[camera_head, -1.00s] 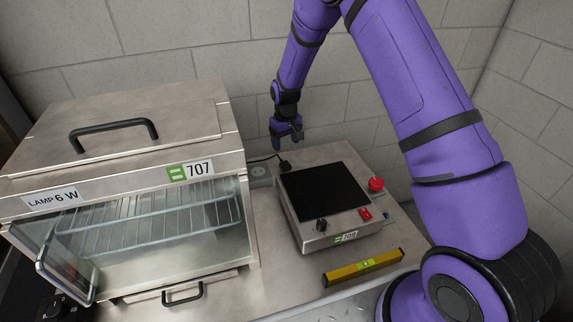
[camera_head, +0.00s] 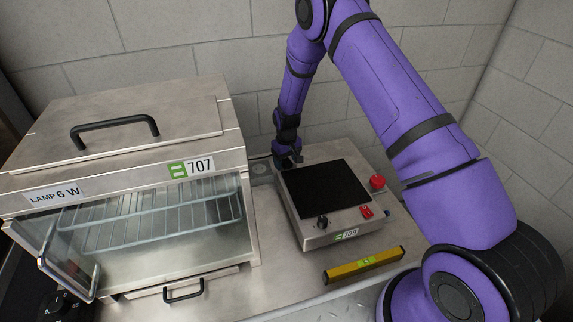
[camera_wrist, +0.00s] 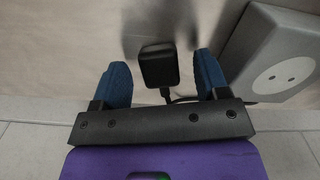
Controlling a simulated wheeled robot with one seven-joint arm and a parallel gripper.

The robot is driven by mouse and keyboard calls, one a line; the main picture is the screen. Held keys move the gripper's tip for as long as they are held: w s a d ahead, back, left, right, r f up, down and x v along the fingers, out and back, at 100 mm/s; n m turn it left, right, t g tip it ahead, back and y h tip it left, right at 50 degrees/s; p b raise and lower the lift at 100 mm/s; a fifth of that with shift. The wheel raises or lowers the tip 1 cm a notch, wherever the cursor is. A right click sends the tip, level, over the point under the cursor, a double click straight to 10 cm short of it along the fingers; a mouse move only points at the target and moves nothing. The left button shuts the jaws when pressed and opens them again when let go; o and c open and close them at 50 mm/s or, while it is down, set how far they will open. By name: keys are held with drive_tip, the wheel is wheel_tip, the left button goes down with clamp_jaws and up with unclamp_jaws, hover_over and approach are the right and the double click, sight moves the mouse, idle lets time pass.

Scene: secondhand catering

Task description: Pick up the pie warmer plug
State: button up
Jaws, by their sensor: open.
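The black plug (camera_wrist: 159,66) shows in the wrist view between my two blue fingertips, with a gap on both sides. A cord leaves its lower end and runs right toward a grey socket box (camera_wrist: 273,57). My gripper (camera_wrist: 162,80) is open around the plug and holds nothing. In the head view my gripper (camera_head: 287,158) is low behind the induction hob and hides the plug. The pie warmer (camera_head: 215,210), a steel cabinet labelled 707 with a glass front, stands at the left.
A hob-like unit (camera_head: 322,240) with a dark top, red button and label stands right of the warmer, close to my gripper. A yellow spirit level (camera_head: 363,265) lies in front of it. The tiled wall (camera_head: 200,45) is close behind. The socket box also shows in the head view (camera_head: 261,171).

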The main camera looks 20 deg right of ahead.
sight(287, 161)
drive_tip(key=shift+f, duration=0.35)
drive_tip(key=c, duration=1)
wheel_tip(287, 161, up, 10)
drive_tip(key=shift+c, duration=0.2)
